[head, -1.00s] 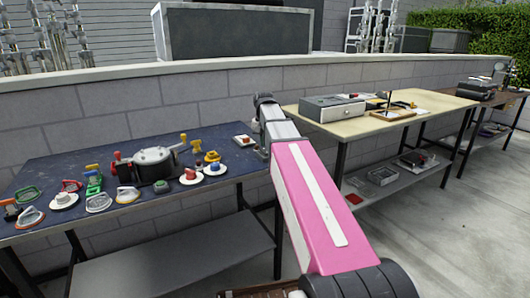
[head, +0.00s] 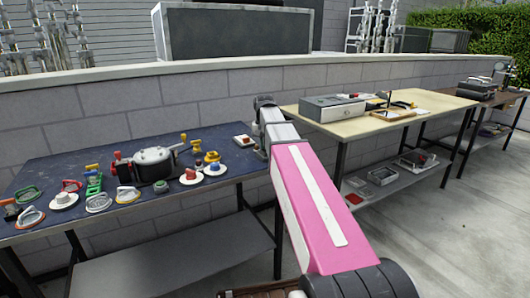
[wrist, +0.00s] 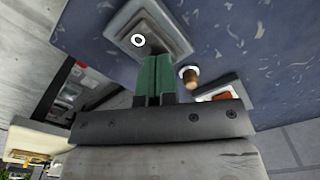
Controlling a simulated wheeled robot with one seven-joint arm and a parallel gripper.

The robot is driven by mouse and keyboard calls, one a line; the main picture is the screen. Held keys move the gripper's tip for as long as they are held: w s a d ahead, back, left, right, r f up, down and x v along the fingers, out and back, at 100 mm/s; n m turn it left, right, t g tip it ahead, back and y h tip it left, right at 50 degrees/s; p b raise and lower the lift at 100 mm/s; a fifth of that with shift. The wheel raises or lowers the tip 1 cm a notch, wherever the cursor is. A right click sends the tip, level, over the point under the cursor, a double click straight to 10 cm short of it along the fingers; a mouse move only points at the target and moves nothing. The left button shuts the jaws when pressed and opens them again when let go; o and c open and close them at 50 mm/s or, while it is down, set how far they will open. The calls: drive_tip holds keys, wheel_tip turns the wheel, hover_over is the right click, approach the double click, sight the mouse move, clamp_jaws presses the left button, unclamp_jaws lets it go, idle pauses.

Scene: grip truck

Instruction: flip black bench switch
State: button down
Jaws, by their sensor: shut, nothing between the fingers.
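In the wrist view, a grey square plate (wrist: 165,22) with a raised middle lies on the speckled dark blue bench top (wrist: 260,45). A white ring mark shows on its dark centre; I cannot tell surely that this is the black switch, or which way it is set. My gripper (wrist: 155,62) has its green fingers together and empty, with the tips at the plate's near edge. I cannot tell whether they touch it. In the head view my pink and white arm reaches to the right end of the blue bench (head: 60,168); my fingertips are hidden there.
A small brass-topped peg (wrist: 190,77) and a red-topped piece (wrist: 218,95) are close to my fingers. A pot-like device (head: 153,163) and several coloured knobs and handles crowd the blue bench. A pale table (head: 440,108) stands to the right; a block wall (head: 120,100) runs behind.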

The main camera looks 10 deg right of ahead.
drive_tip(key=shift+f, duration=0.2)
drive_tip(key=shift+r, duration=3.5)
